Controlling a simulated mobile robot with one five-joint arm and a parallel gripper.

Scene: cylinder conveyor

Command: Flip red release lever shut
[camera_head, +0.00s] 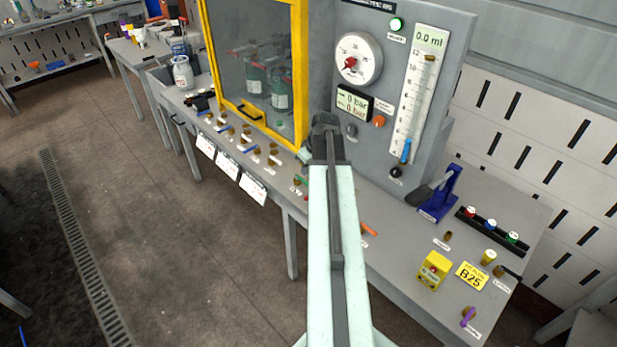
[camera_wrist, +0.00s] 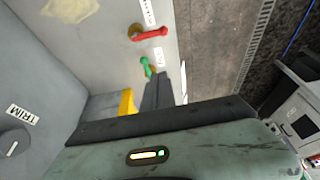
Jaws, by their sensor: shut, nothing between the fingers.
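The red release lever (camera_wrist: 150,34) is in the upper middle of the wrist view, on a brass fitting, with its handle pointing right along the bench top. In the head view a red-orange lever handle (camera_head: 369,229) shows just right of my arm, which hides its pivot end. My gripper (camera_wrist: 156,95) shows as dark fingers in the wrist view, shut and empty, close to a green lever (camera_wrist: 147,67) and apart from the red one. In the head view the dark end of my gripper (camera_head: 325,125) is in front of the yellow-framed cabinet's right edge.
The yellow-framed cabinet (camera_head: 301,85) and the grey gauge panel (camera_head: 399,100) stand at the back of the bench. A blue clamp-like device (camera_head: 440,195), a yellow box (camera_head: 433,270) and several capped vials in a rack lie to the right. The floor at left is clear.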

